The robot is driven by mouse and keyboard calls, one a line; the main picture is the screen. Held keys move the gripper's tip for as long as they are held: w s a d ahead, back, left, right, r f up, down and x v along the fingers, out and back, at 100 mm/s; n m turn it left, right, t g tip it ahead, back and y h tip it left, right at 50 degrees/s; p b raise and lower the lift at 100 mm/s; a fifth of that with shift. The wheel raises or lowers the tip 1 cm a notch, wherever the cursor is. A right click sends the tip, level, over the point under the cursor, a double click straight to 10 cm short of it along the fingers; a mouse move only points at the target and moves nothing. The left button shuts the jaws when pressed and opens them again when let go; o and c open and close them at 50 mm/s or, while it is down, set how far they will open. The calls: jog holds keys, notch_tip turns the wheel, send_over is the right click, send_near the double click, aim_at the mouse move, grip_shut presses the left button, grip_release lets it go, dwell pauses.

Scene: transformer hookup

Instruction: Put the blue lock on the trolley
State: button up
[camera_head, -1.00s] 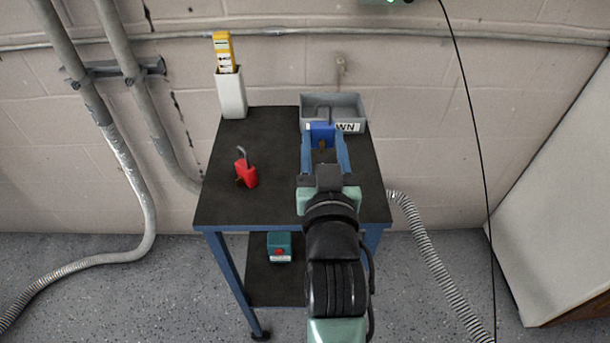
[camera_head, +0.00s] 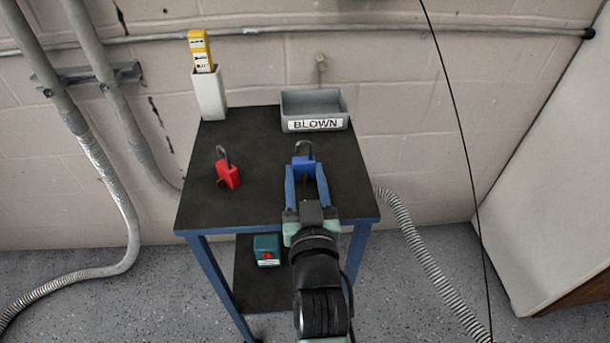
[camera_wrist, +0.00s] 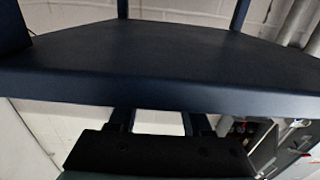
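The blue lock (camera_head: 303,166) is upright over the right half of the trolley's (camera_head: 260,205) black top, its shackle upward. My gripper (camera_head: 305,168) reaches over the trolley from the near side. Its two blue fingers lie along the lock's left and right sides, and I see no clear gap there. The lock is at or just above the top; I cannot tell whether it touches. In the wrist view, the fingers (camera_wrist: 158,122) show partly behind a dark board's edge, and the blue lock is not visible.
A grey bin marked BLOWN (camera_head: 315,124) is at the back right, a white holder (camera_head: 210,95) with a yellow device (camera_head: 200,50) at the back left. A teal box (camera_head: 267,249) is on the lower shelf.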

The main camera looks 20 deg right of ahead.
jog(key=o, duration=0.4)
jog(key=shift+o, duration=0.2)
jog(key=shift+r, duration=0.15)
jog(key=v, duration=1.2)
